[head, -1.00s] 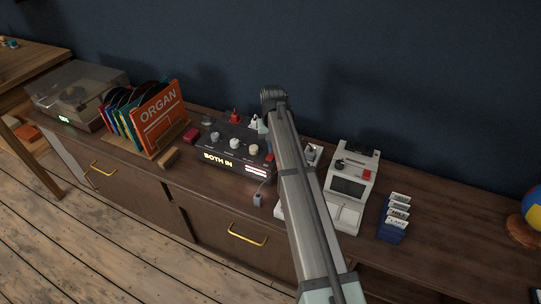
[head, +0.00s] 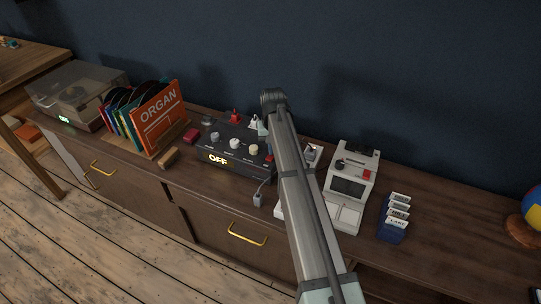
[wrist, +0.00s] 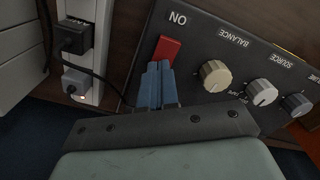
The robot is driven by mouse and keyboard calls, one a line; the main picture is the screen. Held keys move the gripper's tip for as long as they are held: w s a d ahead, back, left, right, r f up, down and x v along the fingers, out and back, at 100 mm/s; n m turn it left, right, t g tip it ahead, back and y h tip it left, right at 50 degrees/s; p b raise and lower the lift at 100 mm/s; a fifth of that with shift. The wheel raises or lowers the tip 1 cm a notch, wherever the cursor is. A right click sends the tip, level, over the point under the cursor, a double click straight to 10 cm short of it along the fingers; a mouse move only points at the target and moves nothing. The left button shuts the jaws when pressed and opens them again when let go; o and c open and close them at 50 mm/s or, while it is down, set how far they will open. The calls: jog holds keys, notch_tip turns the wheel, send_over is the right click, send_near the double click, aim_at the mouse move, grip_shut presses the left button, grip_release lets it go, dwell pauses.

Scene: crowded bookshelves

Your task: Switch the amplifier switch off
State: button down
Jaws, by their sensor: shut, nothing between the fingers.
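The amplifier (head: 236,148) is a dark box on the sideboard with pale knobs on its top.
A power strip (wrist: 88,12) with black and grey plugs stands beside the amplifier. A white device (head: 352,180) and a blue card holder (head: 393,222) stand right of my arm. An orange "ORGAN" record sleeve (head: 158,115) stands in a rack on the left.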

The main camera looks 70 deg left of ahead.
jog(key=shift+r, duration=3.4)
